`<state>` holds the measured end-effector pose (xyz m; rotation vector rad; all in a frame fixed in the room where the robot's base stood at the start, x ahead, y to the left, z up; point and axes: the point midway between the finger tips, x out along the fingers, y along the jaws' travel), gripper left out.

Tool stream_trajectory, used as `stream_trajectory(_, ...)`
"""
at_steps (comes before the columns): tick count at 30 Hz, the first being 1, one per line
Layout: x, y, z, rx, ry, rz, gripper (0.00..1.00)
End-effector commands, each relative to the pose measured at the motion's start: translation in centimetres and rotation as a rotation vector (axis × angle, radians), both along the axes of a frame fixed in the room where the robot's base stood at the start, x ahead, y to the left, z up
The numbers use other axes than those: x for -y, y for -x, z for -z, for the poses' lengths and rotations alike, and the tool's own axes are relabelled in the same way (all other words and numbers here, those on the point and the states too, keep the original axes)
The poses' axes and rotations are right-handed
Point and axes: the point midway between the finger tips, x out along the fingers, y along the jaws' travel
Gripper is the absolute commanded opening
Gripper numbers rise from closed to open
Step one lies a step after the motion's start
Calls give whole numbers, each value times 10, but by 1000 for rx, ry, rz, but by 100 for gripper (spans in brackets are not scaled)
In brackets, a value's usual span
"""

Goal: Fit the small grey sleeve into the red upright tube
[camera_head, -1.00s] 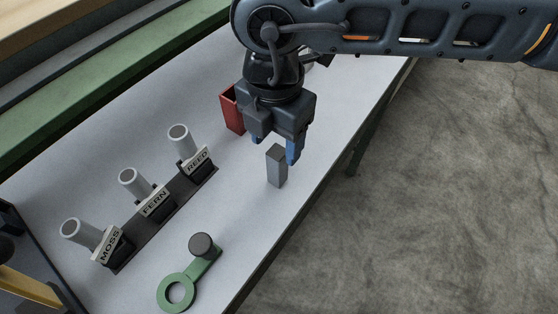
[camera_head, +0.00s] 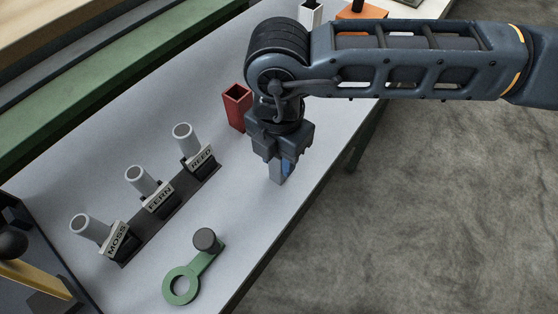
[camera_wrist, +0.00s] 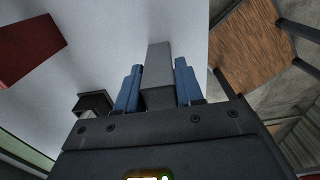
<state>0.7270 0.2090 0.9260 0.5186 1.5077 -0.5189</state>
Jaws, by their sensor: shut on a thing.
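The small grey sleeve (camera_head: 277,179) is a square upright block shape on the pale table, near its right edge. My gripper (camera_head: 283,168) points down over it, with its blue fingers shut on its sides. The wrist view shows the sleeve (camera_wrist: 158,60) between the two blue fingers of my gripper (camera_wrist: 158,76). Its lower end looks at or near the table; I cannot tell if it touches. The red upright tube (camera_head: 237,110) stands behind and left of my gripper, apart from it, with a square open top. Part of it also shows in the wrist view (camera_wrist: 25,45).
A dark rack with grey round tubes labelled MOSS, FERN and REED (camera_head: 160,198) stands at left. A green ring-ended piece with a dark knob (camera_head: 206,240) lies in front. A white open tube (camera_head: 311,12) and an orange object (camera_head: 360,12) stand at the back.

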Motion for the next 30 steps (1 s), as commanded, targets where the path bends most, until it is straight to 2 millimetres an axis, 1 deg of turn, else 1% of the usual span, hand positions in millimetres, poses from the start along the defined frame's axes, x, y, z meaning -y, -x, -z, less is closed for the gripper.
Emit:
stream_trajectory(1,0,0,0,0,0,0,27)
stream_trajectory(6,0,0,0,0,0,0,11)
stream_trajectory(9,0,0,0,1,-1,0,3)
stream_trajectory(16,0,0,-1,1,-1,0,3)
stream_trajectory(20,0,0,-6,1,-1,0,3)
stream_trajectory(23,0,0,-14,2,-1,-1,3)
stream_trajectory(26,0,-1,-29,4,-1,-2,3)
stream_trajectory(28,2,-1,-43,5,-1,-2,3)
stream_trajectory(30,20,5,-50,2,0,2,3)
